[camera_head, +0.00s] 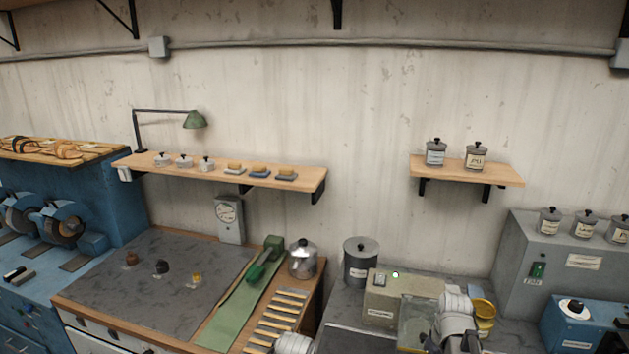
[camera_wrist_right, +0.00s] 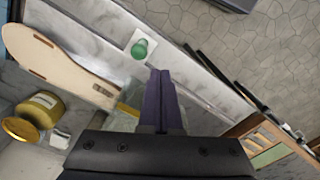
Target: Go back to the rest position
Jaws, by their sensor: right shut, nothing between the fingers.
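My right gripper (camera_wrist_right: 160,74) shows in the right wrist view with its two dark purple fingers pressed together and nothing between them. In the head view, part of my right arm (camera_head: 456,322) is at the lower edge, in front of the beige box (camera_head: 392,289). A small part of my left arm (camera_head: 293,344) shows at the bottom edge, near the wooden slats. My left gripper is not in view.
A round green button (camera_wrist_right: 140,48) on a white plate, a pale sole-shaped board (camera_wrist_right: 62,58) and a yellow container (camera_wrist_right: 42,108) appear near the right gripper. Shelves line the wall.

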